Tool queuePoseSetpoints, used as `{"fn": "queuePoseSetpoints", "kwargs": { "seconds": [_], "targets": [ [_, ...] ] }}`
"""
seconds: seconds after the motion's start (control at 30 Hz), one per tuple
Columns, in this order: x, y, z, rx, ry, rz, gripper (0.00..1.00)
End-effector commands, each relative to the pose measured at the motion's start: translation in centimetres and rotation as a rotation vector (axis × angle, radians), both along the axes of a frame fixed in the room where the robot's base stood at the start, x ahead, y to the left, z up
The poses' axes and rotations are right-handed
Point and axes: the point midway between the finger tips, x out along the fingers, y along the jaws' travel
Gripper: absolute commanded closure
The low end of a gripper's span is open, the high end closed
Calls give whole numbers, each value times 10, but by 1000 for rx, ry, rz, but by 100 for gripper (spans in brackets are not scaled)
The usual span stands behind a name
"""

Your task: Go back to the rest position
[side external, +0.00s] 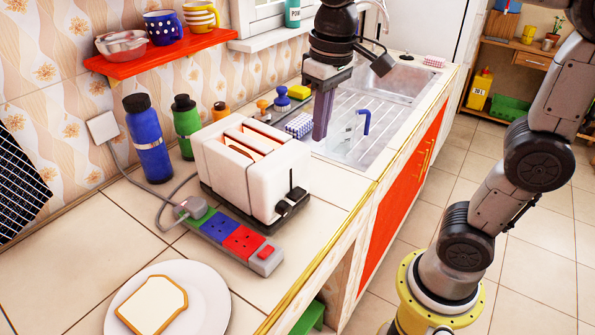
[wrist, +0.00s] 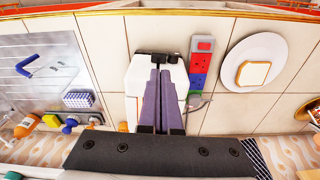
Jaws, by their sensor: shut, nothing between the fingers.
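My gripper (side external: 323,118) points down above the counter, just behind and to the right of the white toaster (side external: 250,170) in the side external view. Its long fingers are shut together with nothing between them. In the wrist view my gripper (wrist: 161,75) lies across the toaster (wrist: 139,72) and hides much of it. Toast-coloured slices show in the toaster's slots.
A plate (side external: 205,290) with a bread slice (side external: 152,305) and a power strip (side external: 228,237) lie in front. A blue bottle (side external: 149,140) and green bottle (side external: 186,125) stand by the wall. A sink (side external: 385,80) lies behind.

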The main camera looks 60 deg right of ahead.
Motion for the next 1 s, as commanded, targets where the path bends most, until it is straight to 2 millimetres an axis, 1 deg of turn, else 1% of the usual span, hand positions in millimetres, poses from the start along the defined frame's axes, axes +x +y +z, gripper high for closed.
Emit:
{"fn": "queuePoseSetpoints", "kwargs": {
  "seconds": [0.17,0.27,0.37,0.43,0.5,0.57,0.6,0.7,0.8,0.9,1.0],
  "targets": [
    [0,-1,0,0,-3,-2,100],
    [-5,-4,9,3,-34,-11,100],
    [-27,-9,15,7,-74,-26,100],
    [-47,-14,13,11,-117,-33,100],
    [-68,-17,7,13,-169,-29,100],
    [-83,-20,-2,12,-213,-22,100],
    [-92,-21,-9,10,-243,-15,100],
    [-110,-23,-29,4,-309,10,100],
    [-119,-24,-46,-4,-355,39,100],
    [-120,-23,-59,-12,-370,69,100],
    [-115,-23,-58,-17,-392,87,100]
  ]
}}
